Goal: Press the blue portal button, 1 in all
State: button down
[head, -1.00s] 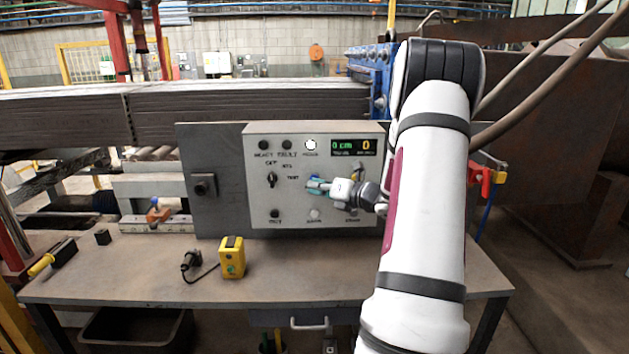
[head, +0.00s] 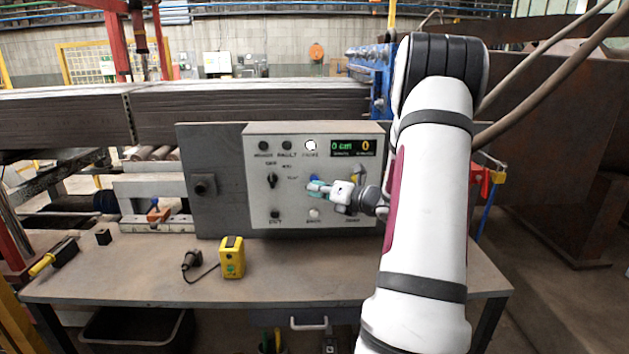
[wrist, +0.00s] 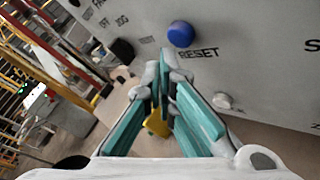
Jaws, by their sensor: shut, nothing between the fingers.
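The blue button (head: 315,178) is on the front of the grey control panel (head: 256,200), just above my fingertips in the head view. In the wrist view the round blue button (wrist: 181,33) stands out from the panel beside the word RESET. My gripper (head: 312,188) is shut and empty in front of the panel. In the wrist view the teal fingers of my gripper (wrist: 165,68) meet below the blue button, with a visible gap between tips and button. How far the tips are from the panel surface is hard to tell.
A black selector knob (head: 272,180), black button (head: 274,213) and white button (head: 314,213) are on the panel. A white lamp (head: 310,145) is lit beside a display (head: 354,147) reading zeros. A yellow box (head: 231,258) stands on the workbench (head: 130,285).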

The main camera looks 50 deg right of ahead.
jog(key=shift+s+a+p, duration=0.4)
jog(key=shift+s+a, duration=1.25)
jog(key=shift+a, duration=0.3)
